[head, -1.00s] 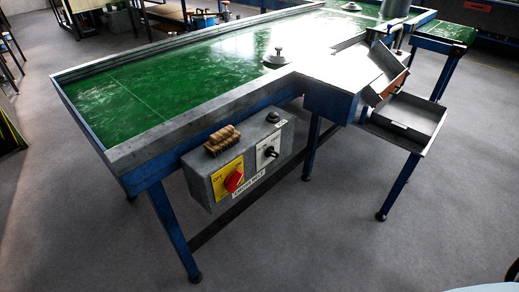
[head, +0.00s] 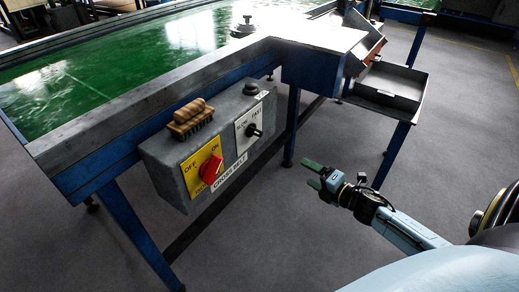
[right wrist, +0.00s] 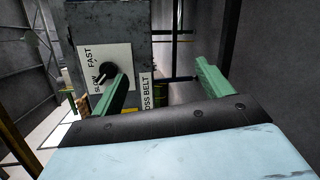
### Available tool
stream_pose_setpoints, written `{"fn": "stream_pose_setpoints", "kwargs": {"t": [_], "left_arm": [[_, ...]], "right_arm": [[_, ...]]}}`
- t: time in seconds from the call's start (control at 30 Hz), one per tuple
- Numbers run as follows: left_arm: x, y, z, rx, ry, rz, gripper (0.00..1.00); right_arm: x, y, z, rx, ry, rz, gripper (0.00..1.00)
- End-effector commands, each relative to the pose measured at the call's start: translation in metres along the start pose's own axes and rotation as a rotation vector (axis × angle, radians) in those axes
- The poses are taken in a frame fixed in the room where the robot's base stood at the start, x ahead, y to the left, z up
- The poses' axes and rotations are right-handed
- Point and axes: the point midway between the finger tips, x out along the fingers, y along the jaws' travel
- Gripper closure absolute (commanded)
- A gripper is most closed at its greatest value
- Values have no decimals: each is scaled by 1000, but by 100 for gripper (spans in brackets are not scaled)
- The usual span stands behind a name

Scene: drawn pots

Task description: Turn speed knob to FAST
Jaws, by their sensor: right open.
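The black speed knob (head: 253,130) sits on a white plate (head: 249,126) marked SLOW and FAST, on the right part of the grey control box (head: 205,150). In the right wrist view the knob (right wrist: 106,70) shows on its plate (right wrist: 92,82), left of my gripper. The knob's exact pointing direction is too small to tell. My right gripper (head: 312,175) is open and empty, in free air to the right of the box and apart from it. Its green fingers spread wide in the right wrist view (right wrist: 163,88). My left gripper is not in view.
A red switch (head: 210,168) on a yellow ON/OFF plate sits left of the knob. A wooden brush (head: 191,117) and a dark button (head: 251,89) are on top of the box. The green belt table (head: 110,75) stands behind. Open floor lies in front.

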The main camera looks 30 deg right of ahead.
Motion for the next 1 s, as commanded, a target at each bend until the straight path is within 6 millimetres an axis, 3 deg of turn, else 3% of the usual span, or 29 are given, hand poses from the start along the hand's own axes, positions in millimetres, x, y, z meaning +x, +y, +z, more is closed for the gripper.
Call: {"fn": "stream_pose_setpoints", "kwargs": {"t": [0.1,0.2,0.3,0.57,1.0], "left_arm": [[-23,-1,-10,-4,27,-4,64],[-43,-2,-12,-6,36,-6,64],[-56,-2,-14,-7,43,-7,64],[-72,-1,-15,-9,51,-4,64],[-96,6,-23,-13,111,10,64]], "right_arm": [[8,48,-2,-254,68,145,22],[8,79,-7,-409,104,229,22],[6,98,-11,-504,124,281,22],[20,114,-17,-555,134,311,22],[88,131,-31,-550,131,308,22]]}}
